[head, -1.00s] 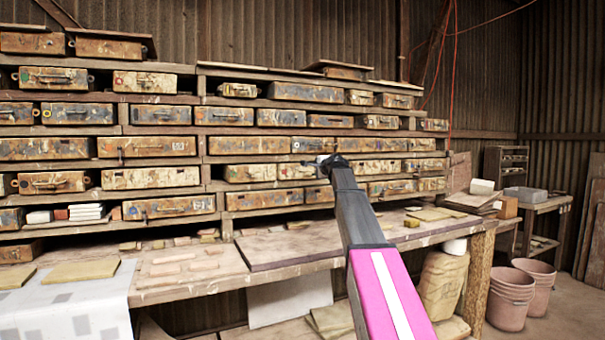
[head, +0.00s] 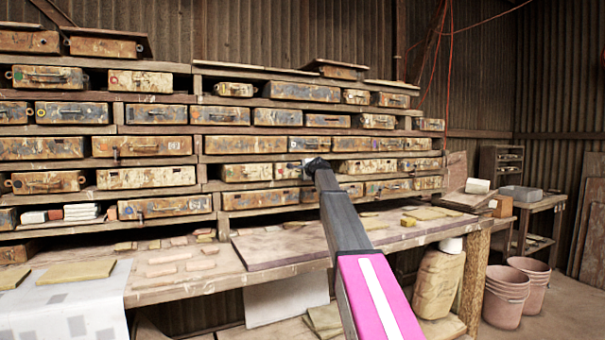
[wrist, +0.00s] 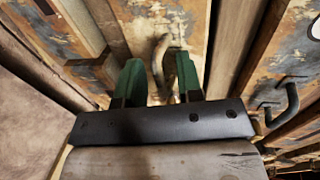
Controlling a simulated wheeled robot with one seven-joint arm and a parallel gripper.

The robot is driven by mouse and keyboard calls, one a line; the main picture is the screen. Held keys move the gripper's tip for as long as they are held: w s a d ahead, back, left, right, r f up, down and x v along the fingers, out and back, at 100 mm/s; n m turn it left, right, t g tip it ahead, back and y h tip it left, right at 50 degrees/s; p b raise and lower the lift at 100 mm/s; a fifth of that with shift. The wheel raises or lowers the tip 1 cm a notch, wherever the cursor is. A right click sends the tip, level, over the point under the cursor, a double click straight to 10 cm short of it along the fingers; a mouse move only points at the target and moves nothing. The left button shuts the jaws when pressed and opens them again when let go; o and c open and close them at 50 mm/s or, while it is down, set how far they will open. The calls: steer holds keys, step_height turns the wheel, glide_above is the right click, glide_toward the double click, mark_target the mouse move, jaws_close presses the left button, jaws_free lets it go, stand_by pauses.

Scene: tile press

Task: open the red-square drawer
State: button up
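My gripper (head: 308,163) is up against the drawer rack near its middle, with my arm reaching up from the lower right. In the wrist view its two green fingers (wrist: 159,80) are apart, with a curved drawer handle (wrist: 160,62) between them. I see a gap beside the handle, and the fingers do not look shut on it. The handle is on a worn, paint-stained drawer front (wrist: 145,22). I cannot make out a red square on this front or elsewhere, so I cannot tell which drawer is the red-square one. In the head view my gripper hides part of the fronts.
Another handle (wrist: 287,104) sits on a neighbouring drawer at right in the wrist view. The rack has several rows of similar drawers. Below is a workbench (head: 190,288) with tiles and a dark board (head: 285,246). Buckets (head: 508,295) stand on the floor at right.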

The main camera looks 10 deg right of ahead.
jaws_close()
steer(key=f+v, duration=0.2)
steer(key=v, duration=1.1)
steer(key=shift+s+d+f, duration=0.2)
steer(key=shift+s+f, duration=0.1)
steer(key=shift+s, duration=0.35)
jaws_free()
steer(key=shift+w, duration=0.1)
